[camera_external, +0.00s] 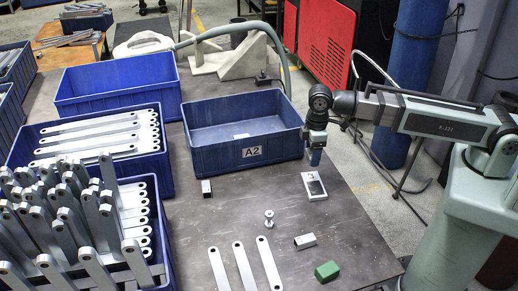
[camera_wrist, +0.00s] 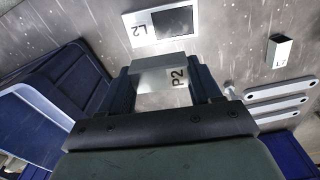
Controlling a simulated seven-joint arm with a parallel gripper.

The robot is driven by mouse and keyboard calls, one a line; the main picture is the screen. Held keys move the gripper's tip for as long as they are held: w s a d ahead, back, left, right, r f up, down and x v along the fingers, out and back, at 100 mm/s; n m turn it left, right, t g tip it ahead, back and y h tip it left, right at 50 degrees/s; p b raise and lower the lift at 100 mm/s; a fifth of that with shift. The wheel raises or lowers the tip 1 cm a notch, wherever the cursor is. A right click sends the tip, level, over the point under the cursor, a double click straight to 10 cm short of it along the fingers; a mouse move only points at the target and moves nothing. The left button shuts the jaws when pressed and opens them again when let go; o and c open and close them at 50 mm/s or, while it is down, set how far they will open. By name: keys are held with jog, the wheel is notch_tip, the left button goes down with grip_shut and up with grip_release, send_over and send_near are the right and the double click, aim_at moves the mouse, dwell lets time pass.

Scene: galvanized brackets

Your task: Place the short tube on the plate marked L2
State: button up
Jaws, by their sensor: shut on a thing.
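My gripper (camera_external: 314,157) is shut on a silver, square-sided short tube (camera_wrist: 150,80) marked P2, which sits between both fingers in the wrist view. The external view hides most of this tube behind the fingers. The plate marked L2 (camera_wrist: 141,33) is white with a dark rectangle on it. It lies flat on the table just beyond the held tube in the wrist view. In the external view the plate (camera_external: 309,196) is just below my gripper, and a gap shows between them. The dark rectangle appears bare.
Another short silver tube (camera_external: 305,241) lies nearer the front, beside a green block (camera_external: 327,271). A bolt-like part (camera_external: 269,218) and flat bars (camera_external: 243,266) lie in front. Bins of brackets fill the left.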

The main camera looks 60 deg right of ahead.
aim_at(314, 184)
jog(key=shift+n, duration=0.8)
jog(key=shift+s+d+f, duration=0.1)
jog(key=shift+s+f, duration=0.2)
jog(key=shift+f, duration=1.4)
jog(key=shift+s+d+f, duration=0.1)
jog(key=shift+s+f, duration=0.15)
jog(key=shift+f, duration=1.45)
jog(key=shift+s+d+f, duration=0.1)
jog(key=shift+s+f, duration=0.2)
jog(key=shift+f, duration=1.4)
jog(key=shift+f, duration=0.1)
jog(key=o, duration=1.1)
jog(key=shift+r, duration=6.15)
